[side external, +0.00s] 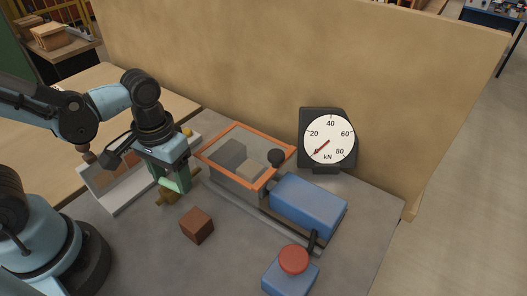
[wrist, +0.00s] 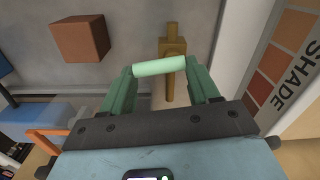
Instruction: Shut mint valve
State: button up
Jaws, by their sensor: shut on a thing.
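The mint valve has a pale mint bar handle (wrist: 160,66) and a brass body (wrist: 172,45). In the wrist view the handle lies between my gripper's (wrist: 160,72) green fingers, which are shut on it. The brass body runs up and down the picture, and the handle lies roughly crosswise to it, slightly tilted. In the side view my gripper (side external: 172,182) points down at the valve, and the brass body (side external: 165,198) shows below the fingers. The handle is mostly hidden there.
A brown brick (side external: 197,225) sits in front of the valve. An orange-rimmed clear box (side external: 231,181), a blue block (side external: 308,204) and a dial gauge (side external: 329,139) stand to the right. A red button (side external: 293,260) is at the front. A shade card (wrist: 284,62) leans close beside the valve.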

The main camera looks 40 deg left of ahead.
aim_at(172, 182)
jog(key=shift+s+m, duration=0.15)
jog(key=shift+m, duration=0.75)
jog(key=o, duration=1.1)
jog(key=shift+c, duration=0.2)
notch_tip(172, 182, up, 12)
jog(key=w+a+f+t, duration=0.2)
jog(key=w+a+t, duration=0.2)
jog(key=t, duration=0.3)
jog(key=shift+w+a+f, duration=0.15)
jog(key=shift+w+f, duration=0.15)
jog(key=shift+w, duration=0.45)
